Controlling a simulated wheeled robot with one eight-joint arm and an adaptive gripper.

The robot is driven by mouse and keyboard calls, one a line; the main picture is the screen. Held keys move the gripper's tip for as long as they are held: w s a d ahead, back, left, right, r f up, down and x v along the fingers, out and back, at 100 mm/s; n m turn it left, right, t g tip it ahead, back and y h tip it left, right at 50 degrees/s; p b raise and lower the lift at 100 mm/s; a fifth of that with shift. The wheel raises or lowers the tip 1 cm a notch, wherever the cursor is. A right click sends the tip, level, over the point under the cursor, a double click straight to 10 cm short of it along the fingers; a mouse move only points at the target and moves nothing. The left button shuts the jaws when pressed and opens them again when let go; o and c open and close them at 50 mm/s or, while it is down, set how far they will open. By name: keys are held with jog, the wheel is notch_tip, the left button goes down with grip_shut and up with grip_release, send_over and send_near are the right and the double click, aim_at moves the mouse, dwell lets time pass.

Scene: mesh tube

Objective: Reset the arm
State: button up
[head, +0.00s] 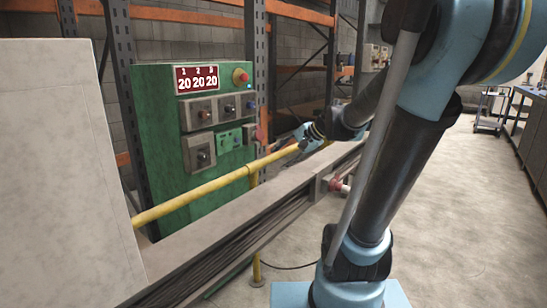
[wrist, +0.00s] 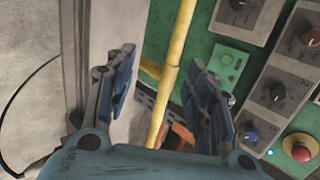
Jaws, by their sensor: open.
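My gripper (wrist: 158,88) is open in the wrist view, with its two blue fingers apart at left and right. A yellow rail (wrist: 178,50) passes through the picture between the fingers; I cannot tell how far it is from them. Nothing is seen held in the fingers. In the head view my arm reaches from the right toward the yellow rail (head: 200,190), and my gripper (head: 303,140) is small there, near the rail's far end and right of the green control panel (head: 160,135).
The panel carries several knobs and a red button (head: 240,76), also in the wrist view (wrist: 300,147). A grey beam (head: 240,225) runs below the rail. A pale block (head: 60,180) stands at left. Floor at right (head: 460,210) is clear; a cart (head: 490,108) stands far back.

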jog(key=s+d+f+n+g+h, duration=0.1)
jog(key=s+d+f+n+h, duration=0.2)
jog(key=s+d+f, duration=0.4)
jog(key=s+d+f+n+g+h, duration=0.1)
jog(key=s+d+f+n+h, duration=0.3)
jog(key=s, duration=1)
jog(key=d+f+h, duration=0.1)
jog(key=d+f, duration=0.2)
jog(key=d, duration=0.1)
jog(key=shift+s+f+g, duration=0.15)
jog(key=shift+f+g, duration=0.25)
jog(key=shift+w+f, duration=0.2)
jog(key=shift+w, duration=0.25)
